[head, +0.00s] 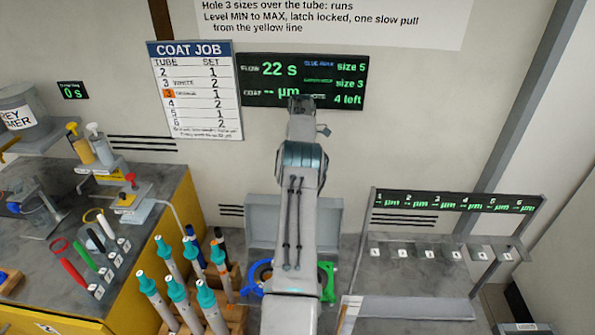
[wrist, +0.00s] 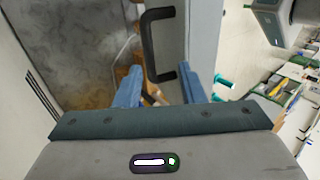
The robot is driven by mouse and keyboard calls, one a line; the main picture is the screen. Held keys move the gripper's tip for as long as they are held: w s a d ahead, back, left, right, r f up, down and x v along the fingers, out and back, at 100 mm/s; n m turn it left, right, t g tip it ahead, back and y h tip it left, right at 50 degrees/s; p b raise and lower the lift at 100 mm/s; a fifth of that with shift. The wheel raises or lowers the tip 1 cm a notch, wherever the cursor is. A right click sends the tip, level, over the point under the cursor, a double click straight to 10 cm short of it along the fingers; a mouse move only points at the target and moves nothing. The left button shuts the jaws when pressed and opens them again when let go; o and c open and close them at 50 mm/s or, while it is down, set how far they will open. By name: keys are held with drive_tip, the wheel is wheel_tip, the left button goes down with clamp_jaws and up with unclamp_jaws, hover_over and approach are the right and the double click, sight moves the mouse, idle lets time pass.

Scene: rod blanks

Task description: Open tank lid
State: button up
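In the wrist view, a black C-shaped handle (wrist: 150,42) stands on the edge of a light grey panel (wrist: 203,35), which looks like the tank lid. My gripper (wrist: 162,72) is open, with its two blue fingers apart. The lower end of the handle appears between the fingertips. I cannot tell whether either finger touches it. Nothing is gripped. In the head view, a grey upright panel (head: 331,218) stands behind my arm, perhaps part of the tank. My arm hides its middle, and my gripper cannot be made out there.
Several teal-capped tubes (head: 205,295) stand in a wooden rack left of my arm. A blue ring (head: 258,272) and a green bracket (head: 327,280) flank the arm. A numbered metal rack (head: 420,250) stands at right. A yellow-sided bench (head: 140,270) is at left.

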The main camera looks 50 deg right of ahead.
drive_tip(key=shift+d+r, duration=0.1)
drive_tip(key=shift+r, duration=0.15)
